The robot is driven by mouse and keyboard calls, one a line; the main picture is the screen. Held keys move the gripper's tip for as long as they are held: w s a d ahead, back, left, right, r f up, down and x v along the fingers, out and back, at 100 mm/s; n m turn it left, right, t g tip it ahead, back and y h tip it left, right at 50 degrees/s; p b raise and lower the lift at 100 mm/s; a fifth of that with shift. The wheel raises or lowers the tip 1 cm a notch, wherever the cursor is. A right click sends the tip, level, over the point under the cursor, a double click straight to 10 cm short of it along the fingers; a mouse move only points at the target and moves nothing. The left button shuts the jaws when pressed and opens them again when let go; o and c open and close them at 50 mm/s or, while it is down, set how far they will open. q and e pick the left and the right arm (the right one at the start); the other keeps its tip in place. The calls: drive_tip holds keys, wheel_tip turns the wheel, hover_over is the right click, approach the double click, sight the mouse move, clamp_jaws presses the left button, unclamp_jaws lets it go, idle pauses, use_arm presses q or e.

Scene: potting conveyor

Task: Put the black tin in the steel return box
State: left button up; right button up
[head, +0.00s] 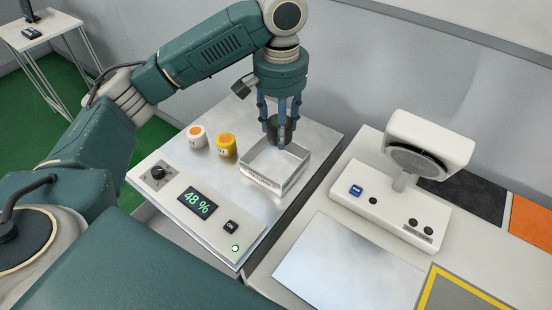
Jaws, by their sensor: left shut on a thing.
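The black tin (285,131) is a small dark cylinder held between the fingers of my left gripper (279,138). The gripper points down and is shut on the tin. It is above the steel return box (262,182), an open square metal box, near the box's back edge. The fingers hide part of the tin and part of the box's back wall. I cannot tell whether the tin touches the box. The visible floor of the box is empty. My right gripper is not in view.
In front is a panel with a green "48 %" display (197,203). A white device (395,200) stands on the right table.

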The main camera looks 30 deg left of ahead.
use_arm(q)
drive_tip(key=w+a+r, duration=0.2)
drive_tip(key=w+a, duration=0.1)
drive_tip(key=w, duration=0.1)
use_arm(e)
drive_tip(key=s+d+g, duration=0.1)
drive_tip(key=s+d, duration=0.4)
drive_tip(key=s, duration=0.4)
use_arm(q)
drive_tip(key=p, duration=0.1)
hover_over(276, 168)
wheel_tip(276, 168, down, 9)
wheel_tip(276, 168, down, 6)
drive_tip(key=shift+a+f+p, duration=0.1)
drive_tip(key=shift+f+p, duration=0.15)
drive_tip(key=shift+p, duration=0.3)
wheel_tip(276, 168, down, 4)
drive_tip(key=shift+r, duration=0.25)
drive_tip(key=shift+w+f, duration=0.1)
drive_tip(key=shift+f, duration=0.15)
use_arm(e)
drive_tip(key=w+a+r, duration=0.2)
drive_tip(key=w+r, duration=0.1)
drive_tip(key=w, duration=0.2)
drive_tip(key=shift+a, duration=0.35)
